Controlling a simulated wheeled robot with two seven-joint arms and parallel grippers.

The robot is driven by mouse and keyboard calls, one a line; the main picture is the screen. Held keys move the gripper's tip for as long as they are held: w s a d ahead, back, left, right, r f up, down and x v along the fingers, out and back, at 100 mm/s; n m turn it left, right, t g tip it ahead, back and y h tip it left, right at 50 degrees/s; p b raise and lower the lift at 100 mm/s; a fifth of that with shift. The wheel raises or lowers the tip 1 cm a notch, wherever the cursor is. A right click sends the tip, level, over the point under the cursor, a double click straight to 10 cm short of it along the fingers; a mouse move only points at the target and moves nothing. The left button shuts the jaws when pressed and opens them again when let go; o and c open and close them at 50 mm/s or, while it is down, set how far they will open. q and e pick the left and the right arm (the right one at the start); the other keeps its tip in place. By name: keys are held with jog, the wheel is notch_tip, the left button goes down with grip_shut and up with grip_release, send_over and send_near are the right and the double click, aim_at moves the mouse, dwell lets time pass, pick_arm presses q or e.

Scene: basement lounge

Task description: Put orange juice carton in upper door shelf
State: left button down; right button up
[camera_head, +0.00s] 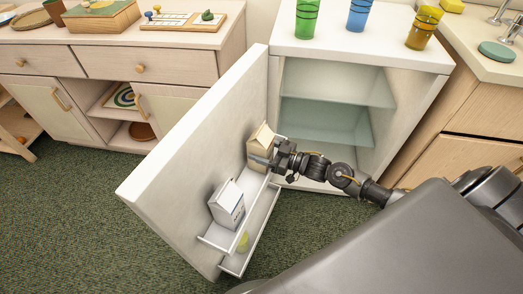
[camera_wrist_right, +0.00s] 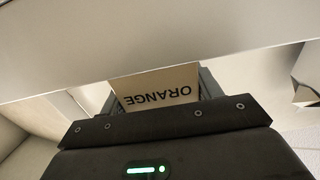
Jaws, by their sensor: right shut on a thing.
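The orange juice carton (camera_head: 262,140) is a beige box with a gabled top, standing at the inner end of the upper door shelf (camera_head: 221,237) of the open fridge door (camera_head: 200,150). My right gripper (camera_head: 272,160) is shut on the carton, reaching in from the right. In the right wrist view the carton (camera_wrist_right: 157,88) shows the upside-down word ORANGE between the fingers of the gripper (camera_wrist_right: 157,95). Whether the carton's base touches the shelf is hidden. My left gripper is not in view.
A white carton (camera_head: 227,204) stands at the outer end of the same shelf. A yellow-green item (camera_head: 243,242) is on the lower door shelf (camera_head: 236,264). The fridge interior (camera_head: 325,120) looks empty. Green, blue and amber glasses stand on top of the fridge (camera_head: 380,50).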

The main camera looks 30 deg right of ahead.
jog(key=shift+r, duration=0.1)
jog(key=o, duration=1.4)
